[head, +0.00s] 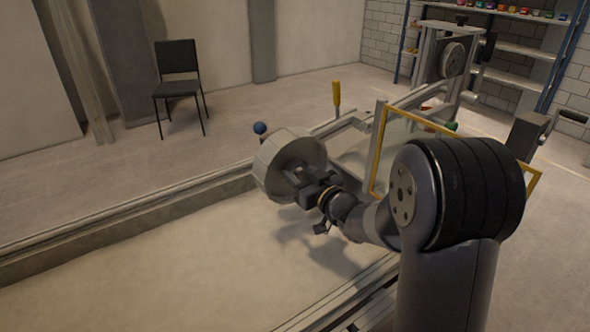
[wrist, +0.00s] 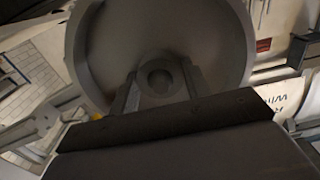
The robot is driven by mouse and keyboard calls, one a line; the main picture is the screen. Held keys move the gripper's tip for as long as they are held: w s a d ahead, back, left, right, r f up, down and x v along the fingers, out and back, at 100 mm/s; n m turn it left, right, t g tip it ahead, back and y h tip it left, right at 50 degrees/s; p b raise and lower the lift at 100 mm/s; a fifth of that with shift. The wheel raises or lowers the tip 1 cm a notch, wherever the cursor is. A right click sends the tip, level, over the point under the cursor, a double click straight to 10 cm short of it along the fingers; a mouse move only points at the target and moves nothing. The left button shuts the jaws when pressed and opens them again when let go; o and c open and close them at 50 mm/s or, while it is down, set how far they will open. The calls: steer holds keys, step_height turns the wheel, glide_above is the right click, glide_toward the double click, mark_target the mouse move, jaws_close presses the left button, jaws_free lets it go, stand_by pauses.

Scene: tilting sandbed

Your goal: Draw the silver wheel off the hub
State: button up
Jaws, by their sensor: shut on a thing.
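The silver wheel (head: 275,154) is a broad grey dish with a deep rim, held out over the sandbed in the head view. In the wrist view the wheel (wrist: 215,45) fills the upper middle, with a round bored boss (wrist: 160,80) at its centre. My gripper (head: 302,181) is shut on the wheel's central part; its fingers (wrist: 160,97) show on both sides of the boss. No hub shows inside the wheel, and the wheel's far side is hidden.
The sandbed (head: 180,250) lies below with a raised metal edge. A yellow-handled lever (head: 336,95) and a blue ball knob (head: 260,128) stand behind the wheel. A yellow frame (head: 376,150) is close beside my arm. A machine with a dial (head: 453,60) stands at the back right.

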steer(key=shift+c, duration=1.1)
steer(key=shift+r, duration=0.15)
steer(key=shift+d, duration=0.1)
steer(key=shift+b+v, duration=0.35)
steer(key=shift+v, duration=1.2)
steer(key=shift+s+d, duration=0.1)
steer(key=shift+s, duration=0.05)
steer(key=shift+v, duration=1.4)
steer(key=shift+s, duration=0.1)
steer(key=shift+v, duration=1.5)
